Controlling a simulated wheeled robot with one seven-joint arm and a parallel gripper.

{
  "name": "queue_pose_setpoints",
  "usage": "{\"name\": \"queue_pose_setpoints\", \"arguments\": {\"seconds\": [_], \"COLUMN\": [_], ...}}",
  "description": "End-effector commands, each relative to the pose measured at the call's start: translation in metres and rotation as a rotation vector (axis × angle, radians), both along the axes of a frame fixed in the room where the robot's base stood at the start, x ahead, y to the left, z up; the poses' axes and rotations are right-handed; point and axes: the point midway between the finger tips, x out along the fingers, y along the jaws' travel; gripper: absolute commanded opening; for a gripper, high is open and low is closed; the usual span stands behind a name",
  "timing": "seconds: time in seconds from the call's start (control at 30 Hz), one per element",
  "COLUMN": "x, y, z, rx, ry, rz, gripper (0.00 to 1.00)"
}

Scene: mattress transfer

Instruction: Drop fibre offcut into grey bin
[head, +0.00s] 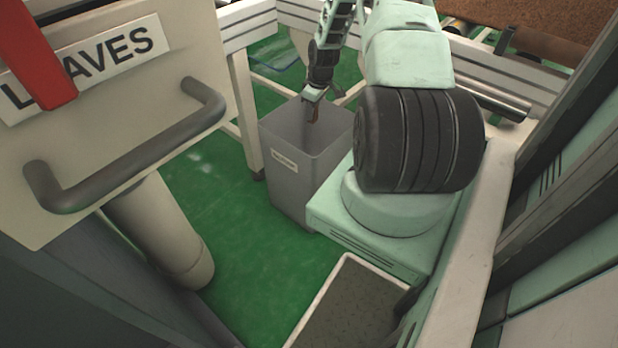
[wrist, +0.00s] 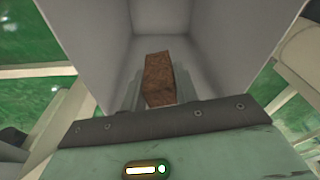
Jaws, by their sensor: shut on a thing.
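The grey bin (head: 289,190) stands on the green floor in the head view, with a small white label on its front and an open top. My gripper (head: 313,100) hangs over the bin's opening, pointing down. It is shut on the brown fibre offcut (wrist: 159,79), a small rough block that shows between the jaws in the wrist view. Behind the offcut, the wrist view shows the bin's pale inner walls (wrist: 215,45). The offcut is small and partly hidden in the head view. The bin's bottom is largely hidden there.
A panel marked LEAVES (head: 95,60) with a grey handle (head: 135,150) fills the left. White frame rails (head: 246,28) and a leg stand behind the bin. A roller (head: 497,100) and a brown slab (head: 570,25) are at the upper right. Green floor (head: 245,240) is open before the bin.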

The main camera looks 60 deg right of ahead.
Motion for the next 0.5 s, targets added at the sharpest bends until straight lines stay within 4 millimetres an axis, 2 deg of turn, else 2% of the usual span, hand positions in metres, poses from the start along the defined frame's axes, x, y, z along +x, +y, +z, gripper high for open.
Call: {"name": "queue_pose_setpoints", "arguments": {"seconds": [0.03, 0.1, 0.37, 0.4, 0.5], "x": [0.0001, 0.0003, 0.0001, 0.0001, 0.0], "y": [-0.0001, -0.0001, 0.0, 0.0001, 0.0001], "z": [-0.0083, -0.011, -0.0106, -0.0105, -0.0105], "rx": [0.0, 0.0, 0.0, 0.0, 0.0], "ry": [0.0, 0.0, 0.0, 0.0, 0.0], "rz": [0.0, 0.0, 0.0, 0.0, 0.0], "gripper": [0.09, 0.09, 0.09, 0.33, 0.56]}}
